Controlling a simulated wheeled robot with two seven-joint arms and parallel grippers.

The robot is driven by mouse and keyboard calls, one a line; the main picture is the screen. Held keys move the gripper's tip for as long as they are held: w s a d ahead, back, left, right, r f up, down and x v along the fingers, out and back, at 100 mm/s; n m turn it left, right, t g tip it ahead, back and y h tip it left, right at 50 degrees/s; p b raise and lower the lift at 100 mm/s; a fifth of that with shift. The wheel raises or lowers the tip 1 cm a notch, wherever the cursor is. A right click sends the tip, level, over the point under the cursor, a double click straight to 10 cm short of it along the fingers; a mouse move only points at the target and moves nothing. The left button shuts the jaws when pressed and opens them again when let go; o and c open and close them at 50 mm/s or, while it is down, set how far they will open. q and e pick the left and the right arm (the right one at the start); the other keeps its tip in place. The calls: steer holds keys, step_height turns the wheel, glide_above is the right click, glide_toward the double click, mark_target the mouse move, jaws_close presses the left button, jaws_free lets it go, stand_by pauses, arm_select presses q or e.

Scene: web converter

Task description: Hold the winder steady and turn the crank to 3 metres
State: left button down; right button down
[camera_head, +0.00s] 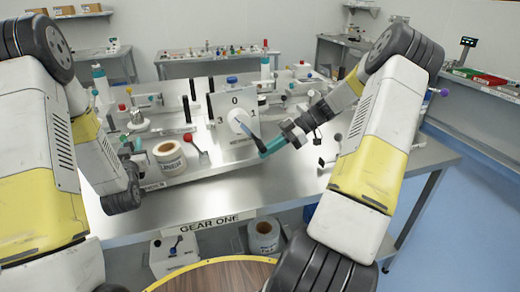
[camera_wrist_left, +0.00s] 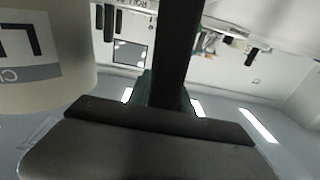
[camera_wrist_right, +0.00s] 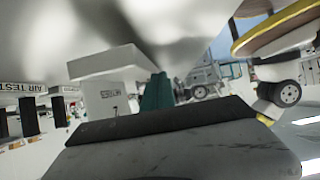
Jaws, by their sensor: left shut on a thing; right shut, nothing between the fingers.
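The winder's white dial plate (camera_head: 222,137) stands upright mid-table, marked 0, 1 and 3 with small lettering below. A white hub (camera_head: 238,116) sits on its face, with a grey-blue crank arm (camera_head: 250,132) slanting down to the right. My right gripper (camera_head: 265,150), with teal fingers, is shut and empty at the arm's lower end; whether they touch is unclear. The right wrist view shows its teal fingers (camera_wrist_right: 157,95) by a white panel. My left gripper (camera_head: 132,152) is left of the winder, beside a labelled roll (camera_head: 169,158). In the left wrist view it is shut on a dark bar (camera_wrist_left: 180,50).
A small red-knobbed lever (camera_head: 196,147) stands between the roll and the dial. Black posts (camera_head: 187,108) and bottles crowd the bench behind. The bench front (camera_head: 215,195) is clear. Below are a white box (camera_head: 173,254) and another roll (camera_head: 263,236).

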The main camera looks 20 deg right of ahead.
mark_target(248, 132)
steer(key=r, duration=0.5)
steer(key=shift+a, duration=0.25)
steer(key=c, duration=2)
jaws_free()
steer(key=shift+r, duration=0.35)
steer(key=o, duration=0.4)
steer(key=shift+r+y, duration=0.2)
steer(key=shift+y, duration=0.1)
steer(key=shift+c, duration=0.2)
steer(key=o, duration=0.7)
steer(key=shift+w+d+r+y, duration=0.2)
steer(key=shift+d+y, duration=0.15)
steer(key=shift+y, duration=0.65)
steer(key=o, duration=0.3)
steer(key=shift+d+r+y, duration=0.1)
steer(key=shift+d+y, duration=0.25)
steer(key=shift+y, duration=0.25)
steer(key=shift+o, duration=0.2)
steer(key=a, duration=0.2)
steer(key=a+y, duration=0.1)
steer(key=a+r+y, duration=0.1)
steer(key=a, duration=0.1)
steer(key=shift+w+a, duration=0.1)
steer(key=shift+a, duration=0.25)
steer(key=shift+f, duration=0.1)
jaws_close()
